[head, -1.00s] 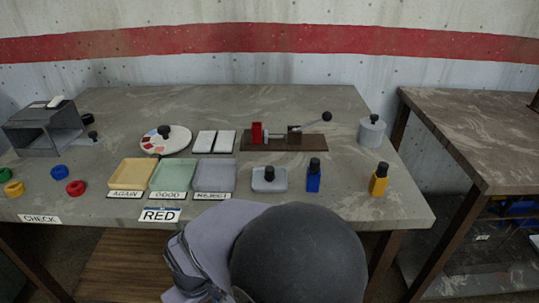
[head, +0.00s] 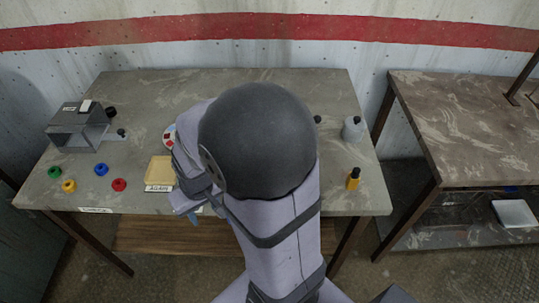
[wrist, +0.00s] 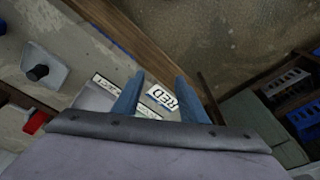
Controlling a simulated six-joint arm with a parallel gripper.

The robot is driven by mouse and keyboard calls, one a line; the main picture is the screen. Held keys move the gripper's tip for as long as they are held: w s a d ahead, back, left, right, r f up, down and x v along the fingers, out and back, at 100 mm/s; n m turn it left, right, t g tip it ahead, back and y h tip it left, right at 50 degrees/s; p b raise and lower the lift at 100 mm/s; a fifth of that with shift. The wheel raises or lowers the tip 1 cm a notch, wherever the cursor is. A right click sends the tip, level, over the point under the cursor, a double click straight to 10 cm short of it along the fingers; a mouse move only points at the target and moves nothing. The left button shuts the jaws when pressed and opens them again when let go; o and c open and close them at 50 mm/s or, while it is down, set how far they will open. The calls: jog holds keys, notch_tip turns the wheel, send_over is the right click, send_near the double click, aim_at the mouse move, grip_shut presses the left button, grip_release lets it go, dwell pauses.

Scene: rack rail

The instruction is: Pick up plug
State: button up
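My gripper (wrist: 160,76) is open and empty in the wrist view, its two blue fingers apart above the front of the bench near a white RED label (wrist: 163,97). I cannot tell for certain which piece is the plug. A grey block with a black knob (wrist: 45,70) stands at the left of the wrist view, apart from the fingers. A yellow block with a black top (head: 353,181) stands upright at the bench's right front in the head view. The blue block with a black top is hidden behind my arm in the head view.
A grey cylinder with a black knob (head: 352,131) stands at the right. A yellow tray (head: 160,170) is partly covered by my arm. Green (head: 54,173), blue (head: 101,169), yellow (head: 69,186) and red (head: 119,184) rings lie left, near a grey box (head: 78,132).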

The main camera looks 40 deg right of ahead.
jog(key=d+r+m, duration=0.2)
jog(key=d+m, duration=0.1)
jog(key=d, duration=0.4)
jog(key=d+r+m+g+p, duration=0.1)
jog(key=d+m, duration=0.3)
jog(key=d, duration=0.4)
jog(key=d+r+m+g+p, duration=0.1)
jog(key=d+r+m, duration=0.1)
jog(key=d, duration=0.6)
jog(key=shift+w+r+m, duration=0.2)
jog(key=shift+r+m, duration=0.1)
jog(key=shift+m, duration=0.6)
jog(key=shift+f+p, duration=0.55)
jog(key=shift+f, duration=0.2)
jog(key=shift+s+d+f+p, duration=0.15)
jog(key=shift+f+p, duration=0.45)
jog(key=shift+f, duration=0.9)
jog(key=shift+w+d+f+p, duration=0.15)
jog(key=shift+f+p, duration=0.45)
jog(key=shift+f, duration=0.85)
jog(key=shift+s, duration=0.1)
grip_shut()
